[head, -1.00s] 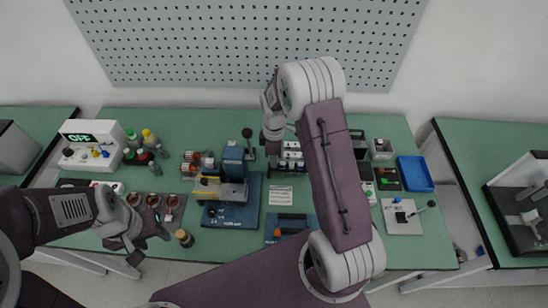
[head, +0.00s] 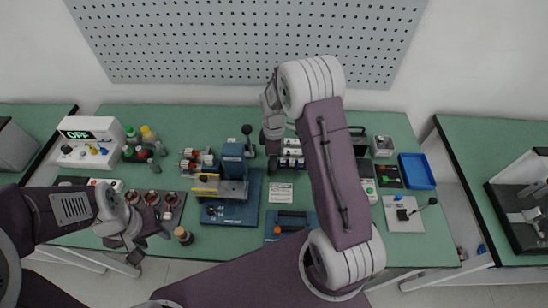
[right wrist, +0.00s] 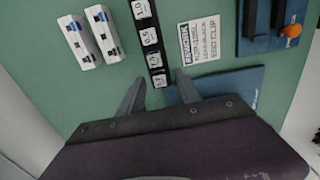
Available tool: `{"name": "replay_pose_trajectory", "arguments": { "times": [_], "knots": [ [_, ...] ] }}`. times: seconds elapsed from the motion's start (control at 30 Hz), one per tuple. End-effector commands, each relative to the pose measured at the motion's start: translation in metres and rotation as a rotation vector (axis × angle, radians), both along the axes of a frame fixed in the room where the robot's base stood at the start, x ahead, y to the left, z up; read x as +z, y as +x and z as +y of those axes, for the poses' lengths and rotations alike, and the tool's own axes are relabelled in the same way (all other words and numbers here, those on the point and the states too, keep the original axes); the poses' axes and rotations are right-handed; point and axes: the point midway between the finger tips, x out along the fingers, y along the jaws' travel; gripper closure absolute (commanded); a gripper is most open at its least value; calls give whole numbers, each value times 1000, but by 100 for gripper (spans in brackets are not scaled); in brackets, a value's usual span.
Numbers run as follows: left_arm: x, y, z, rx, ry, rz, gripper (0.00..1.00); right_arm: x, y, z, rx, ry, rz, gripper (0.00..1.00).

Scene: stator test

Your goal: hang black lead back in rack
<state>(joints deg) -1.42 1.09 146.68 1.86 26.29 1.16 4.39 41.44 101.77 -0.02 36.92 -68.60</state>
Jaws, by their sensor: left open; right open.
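I cannot clearly make out a black lead or its rack in either view. My left gripper (head: 150,246) is open at the bench's front left, beside a small amber jar (head: 183,236); nothing shows between its fingers. My right gripper (right wrist: 159,78) is open and empty in the right wrist view. Its fingers point toward a black strip with white number labels (right wrist: 149,38), with a printed card (right wrist: 200,41) to the right. In the head view, my right arm covers part of the bench's middle and right.
A white unit with a green OFF display (head: 85,140) stands at the back left. A blue and yellow fixture (head: 225,180) stands at centre. A blue tray (head: 416,171) lies at right. Two white blocks (right wrist: 80,42) lie left of the strip. A grey pegboard (head: 250,40) is behind.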

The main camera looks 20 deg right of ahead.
Motion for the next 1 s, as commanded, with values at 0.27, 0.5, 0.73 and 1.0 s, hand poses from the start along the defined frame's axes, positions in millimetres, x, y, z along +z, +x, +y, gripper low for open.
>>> {"name": "replay_pose_trajectory", "arguments": {
  "times": [0.27,0.5,0.73,1.0],
  "knots": [
    [-3,0,0,0,0,0,55,59,2,0,0,0,-8,59],
    [-3,0,0,0,0,0,55,85,1,0,0,0,-2,59],
    [-3,0,0,0,0,0,55,86,1,0,0,0,-2,59],
    [-3,0,0,0,0,0,55,86,1,0,0,0,-2,59]
  ]
}}
